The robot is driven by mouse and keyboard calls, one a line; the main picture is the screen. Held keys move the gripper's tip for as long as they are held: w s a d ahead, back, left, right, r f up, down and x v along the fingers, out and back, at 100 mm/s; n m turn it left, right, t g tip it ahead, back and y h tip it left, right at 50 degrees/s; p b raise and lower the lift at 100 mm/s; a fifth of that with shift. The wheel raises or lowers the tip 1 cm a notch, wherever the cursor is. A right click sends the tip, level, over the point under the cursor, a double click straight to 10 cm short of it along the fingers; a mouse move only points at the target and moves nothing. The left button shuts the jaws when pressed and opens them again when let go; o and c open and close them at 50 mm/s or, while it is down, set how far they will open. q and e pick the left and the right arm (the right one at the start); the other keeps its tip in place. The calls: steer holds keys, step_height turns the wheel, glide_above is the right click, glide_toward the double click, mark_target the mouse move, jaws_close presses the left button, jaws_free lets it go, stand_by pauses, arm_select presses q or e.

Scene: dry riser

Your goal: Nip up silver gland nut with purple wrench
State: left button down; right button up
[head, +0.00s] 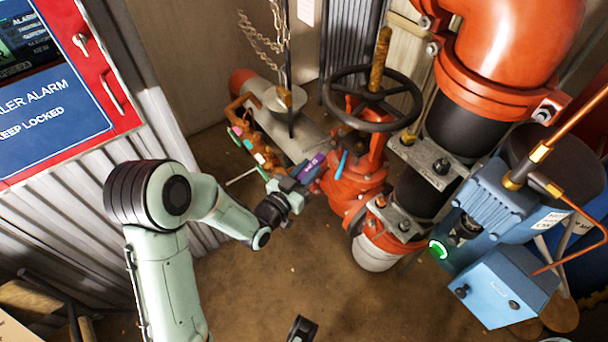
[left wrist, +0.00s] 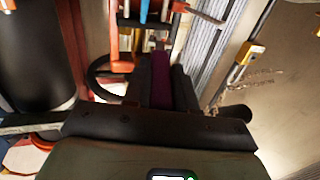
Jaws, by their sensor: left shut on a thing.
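My left gripper (head: 296,186) is shut on the purple wrench (head: 313,164), beside the red valve body (head: 352,182) and below its black handwheel. In the left wrist view, the purple wrench (left wrist: 160,78) sits between the two dark fingers of my left gripper (left wrist: 162,85). The wrench's far end is close to the valve; I cannot tell whether it touches anything. I cannot make out the silver gland nut in either view. A dark piece at the bottom edge of the head view may be my right gripper (head: 302,328); its jaws cannot be read.
The black handwheel (head: 372,98) overhangs the valve. Several coloured tools (head: 262,158) sit left of it, near a hanging chain (head: 262,38). A blue pump unit (head: 500,215) and a large red pipe (head: 515,45) fill the right. The floor (head: 300,270) in front is clear.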

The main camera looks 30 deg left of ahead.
mark_target(320, 158)
arm_select(q)
steer(key=shift+w+d+b, duration=0.15)
steer(key=shift+w+b, duration=0.3)
steer(key=shift+w, duration=1.6)
arm_select(e)
steer(key=shift+w+d+f, duration=0.1)
steer(key=shift+w+f, duration=0.3)
steer(key=shift+f, duration=0.1)
arm_select(q)
steer(key=shift+w, duration=0.1)
arm_select(e)
steer(key=shift+s, duration=0.1)
